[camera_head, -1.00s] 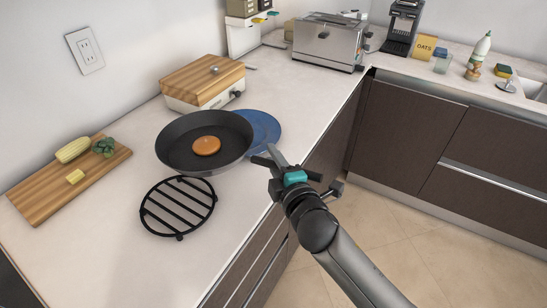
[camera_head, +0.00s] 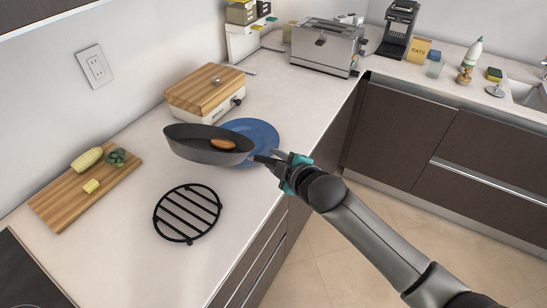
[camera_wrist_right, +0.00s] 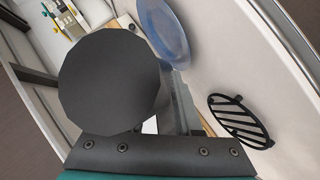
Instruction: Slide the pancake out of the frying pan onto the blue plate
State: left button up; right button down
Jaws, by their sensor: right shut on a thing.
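The dark frying pan (camera_head: 195,150) is held above the counter, tilted toward the blue plate. The brown pancake (camera_head: 223,144) lies inside it against the right-hand side of the rim. The blue plate (camera_head: 263,133) lies on the counter just behind and right of the pan, partly hidden by it; it also shows in the right wrist view (camera_wrist_right: 163,30). My right gripper (camera_head: 277,165) is shut on the pan's handle, at the counter's front edge. A dark round shape fills much of the right wrist view. My left gripper is out of view.
A black round trivet (camera_head: 187,213) sits on the counter in front of the pan. A cutting board (camera_head: 70,203) with corn and broccoli is at left. A wooden-topped appliance (camera_head: 206,90) stands behind the pan, and a toaster (camera_head: 325,48) stands farther back.

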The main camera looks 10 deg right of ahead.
jog(key=w+m+g, duration=0.1)
jog(key=w+d+r+m+g+y+p, duration=0.1)
jog(key=w+r+g, duration=0.1)
jog(key=shift+d+r+m+g+y, duration=0.25)
jog(key=shift+d+m+g+y, duration=0.05)
jog(key=shift+d+m+y, duration=0.1)
dwell(0.8)
